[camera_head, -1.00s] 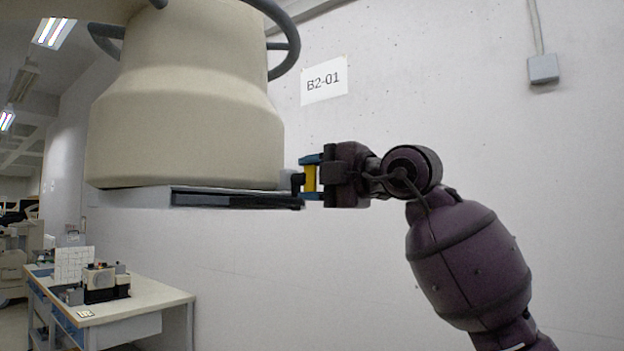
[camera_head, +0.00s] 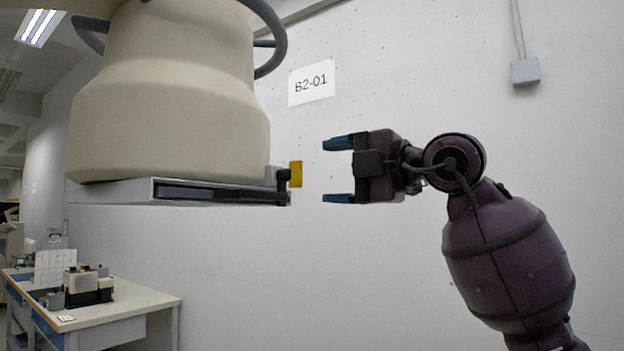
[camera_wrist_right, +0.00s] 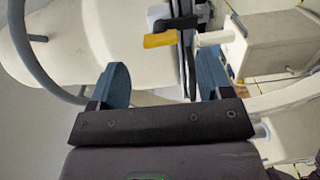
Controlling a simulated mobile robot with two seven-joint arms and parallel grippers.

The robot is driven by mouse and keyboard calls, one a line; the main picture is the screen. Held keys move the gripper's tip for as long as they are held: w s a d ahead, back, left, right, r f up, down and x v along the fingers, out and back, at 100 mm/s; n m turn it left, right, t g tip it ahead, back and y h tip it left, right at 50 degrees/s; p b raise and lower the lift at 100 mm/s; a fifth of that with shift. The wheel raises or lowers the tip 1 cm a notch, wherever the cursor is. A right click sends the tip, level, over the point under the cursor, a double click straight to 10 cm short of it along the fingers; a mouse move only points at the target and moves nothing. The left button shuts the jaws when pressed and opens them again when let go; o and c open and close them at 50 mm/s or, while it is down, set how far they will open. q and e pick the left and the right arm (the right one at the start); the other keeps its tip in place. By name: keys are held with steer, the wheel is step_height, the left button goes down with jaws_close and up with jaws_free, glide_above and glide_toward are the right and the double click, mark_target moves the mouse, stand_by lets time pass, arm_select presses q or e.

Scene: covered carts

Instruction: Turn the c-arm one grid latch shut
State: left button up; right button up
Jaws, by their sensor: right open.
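The c-arm head (camera_head: 170,100) is a large cream housing at the left of the head view. A flat grey grid holder (camera_head: 110,191) with a dark slot is under it. The latch, with a yellow tab (camera_head: 296,174) and a black arm, is at the holder's right end; the tab stands upright. In the right wrist view the yellow tab (camera_wrist_right: 160,40) shows ahead of the fingers. My right gripper (camera_head: 338,171) is open and empty, its blue fingertips to the right of the latch and apart from it. My left gripper is not in view.
A bench (camera_head: 140,305) with small devices stands low at the left. A concrete wall with a B2-01 sign (camera_head: 311,82) is behind. Grey cable loops (camera_head: 274,40) hang beside the housing.

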steer(key=v, duration=0.3)
steer(key=shift+s+d, duration=0.15)
steer(key=shift+d, duration=0.05)
stand_by(0.4)
